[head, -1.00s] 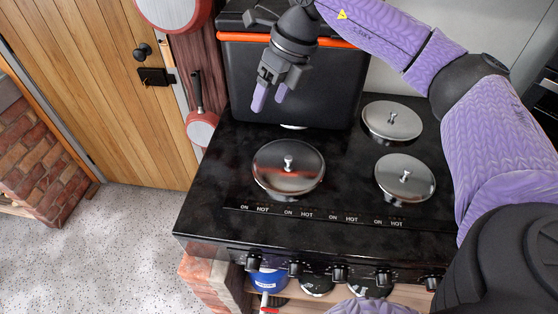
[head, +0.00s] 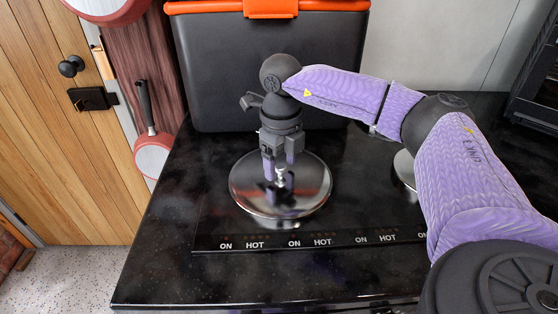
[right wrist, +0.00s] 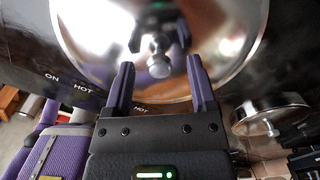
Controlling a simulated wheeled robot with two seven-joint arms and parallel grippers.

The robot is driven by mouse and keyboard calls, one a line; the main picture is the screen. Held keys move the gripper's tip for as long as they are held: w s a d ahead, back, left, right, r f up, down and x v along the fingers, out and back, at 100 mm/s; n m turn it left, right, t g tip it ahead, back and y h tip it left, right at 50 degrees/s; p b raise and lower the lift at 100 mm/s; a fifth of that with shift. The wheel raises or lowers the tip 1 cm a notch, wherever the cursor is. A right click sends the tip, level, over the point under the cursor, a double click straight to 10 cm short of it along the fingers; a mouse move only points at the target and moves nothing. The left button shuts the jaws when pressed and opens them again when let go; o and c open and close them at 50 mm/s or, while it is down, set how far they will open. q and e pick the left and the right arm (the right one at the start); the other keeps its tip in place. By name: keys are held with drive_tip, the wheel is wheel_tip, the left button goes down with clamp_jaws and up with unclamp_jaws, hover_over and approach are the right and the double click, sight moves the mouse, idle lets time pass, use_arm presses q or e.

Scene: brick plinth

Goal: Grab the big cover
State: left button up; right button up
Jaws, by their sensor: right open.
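The big cover (head: 308,192) is a round, shiny steel lid with a small knob (head: 281,175). It lies flat on the black stove top at the front left burner. My right gripper (head: 280,163) points down right over the knob, its purple fingers apart and empty. In the right wrist view the cover (right wrist: 90,40) fills the upper part, and the knob (right wrist: 158,66) appears between and just beyond the open fingertips (right wrist: 161,80). I cannot tell whether the fingers touch the knob. My left gripper is out of view.
A dark box with an orange band (head: 270,70) stands close behind the cover. A smaller steel lid (head: 404,168) lies to the right, partly behind my arm; a small lid also shows in the wrist view (right wrist: 268,112). Red pans hang at the left. The stove's front strip is clear.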

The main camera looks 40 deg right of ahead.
drive_tip(key=shift+f, duration=0.1)
clamp_jaws()
idle(0.4)
